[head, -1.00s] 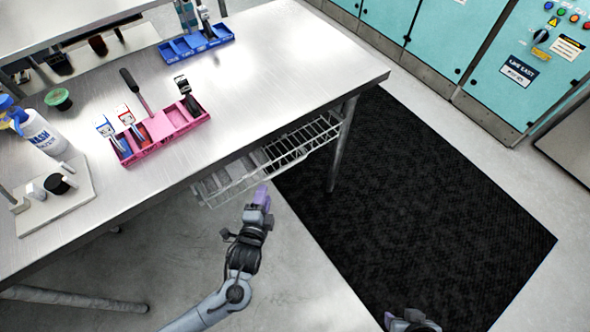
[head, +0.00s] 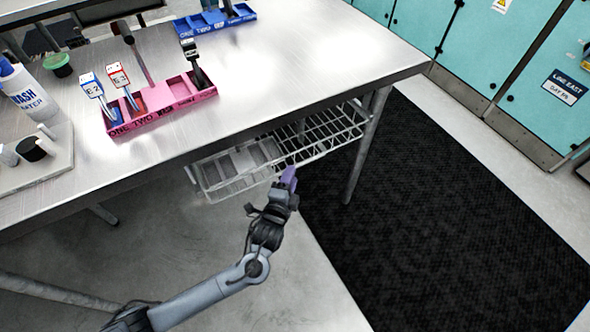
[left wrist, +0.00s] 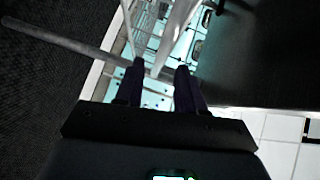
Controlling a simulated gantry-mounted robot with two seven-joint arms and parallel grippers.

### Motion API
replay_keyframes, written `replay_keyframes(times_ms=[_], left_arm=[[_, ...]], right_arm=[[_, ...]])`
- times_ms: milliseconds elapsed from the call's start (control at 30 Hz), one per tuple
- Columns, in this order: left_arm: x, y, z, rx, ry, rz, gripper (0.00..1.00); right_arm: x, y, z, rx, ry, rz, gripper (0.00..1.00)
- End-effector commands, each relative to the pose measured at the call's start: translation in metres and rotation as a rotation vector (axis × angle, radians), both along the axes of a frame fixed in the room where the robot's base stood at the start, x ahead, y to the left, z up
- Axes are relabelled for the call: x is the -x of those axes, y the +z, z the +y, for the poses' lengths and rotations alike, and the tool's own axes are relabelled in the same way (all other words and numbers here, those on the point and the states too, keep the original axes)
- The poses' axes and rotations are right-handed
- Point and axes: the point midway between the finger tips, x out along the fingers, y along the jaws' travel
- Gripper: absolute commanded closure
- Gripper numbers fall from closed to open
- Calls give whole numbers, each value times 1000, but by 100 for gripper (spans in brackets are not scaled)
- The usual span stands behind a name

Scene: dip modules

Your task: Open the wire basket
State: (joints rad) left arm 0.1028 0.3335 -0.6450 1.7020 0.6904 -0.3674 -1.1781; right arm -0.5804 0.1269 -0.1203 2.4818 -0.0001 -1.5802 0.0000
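The wire basket (head: 232,186) hangs under the metal table's front edge, with its front rail and part of its inside showing. Clear and grey items seem to lie in its left half; the right half looks empty. My left gripper (head: 289,176), with purple fingers, is at the basket's front, right of its middle. In the left wrist view my left gripper (left wrist: 160,72) has its two dark fingers apart, and a pale bar of the basket (left wrist: 176,28) runs in the space between them. I cannot tell whether they touch it. My right gripper is out of view.
The metal table (head: 300,60) overhangs the basket; a table leg (head: 368,150) stands at its right. A pink bin (head: 165,108), a blue bin (head: 213,20) and a wash bottle (head: 32,97) stand on top. The black mat (head: 440,210) is clear.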

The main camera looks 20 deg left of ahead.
Motion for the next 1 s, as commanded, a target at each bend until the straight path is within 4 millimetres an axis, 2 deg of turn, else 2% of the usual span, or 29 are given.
replay_keyframes(times_ms=[33, 300, 500, 767, 867, 1000], left_arm=[[-9, -4, 1, 0, 1, -3, 62], [-42, -8, 5, -1, 1, -2, 62], [-51, -8, 6, 0, 1, 0, 62], [-51, -7, 6, 0, 0, 0, 62], [-51, -7, 6, 0, 1, 0, 74], [-51, -7, 6, 0, 1, 0, 95]], right_arm=[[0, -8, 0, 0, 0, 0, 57], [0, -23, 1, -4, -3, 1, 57], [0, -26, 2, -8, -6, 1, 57], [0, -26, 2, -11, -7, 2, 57], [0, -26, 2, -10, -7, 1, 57], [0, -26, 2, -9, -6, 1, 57]])
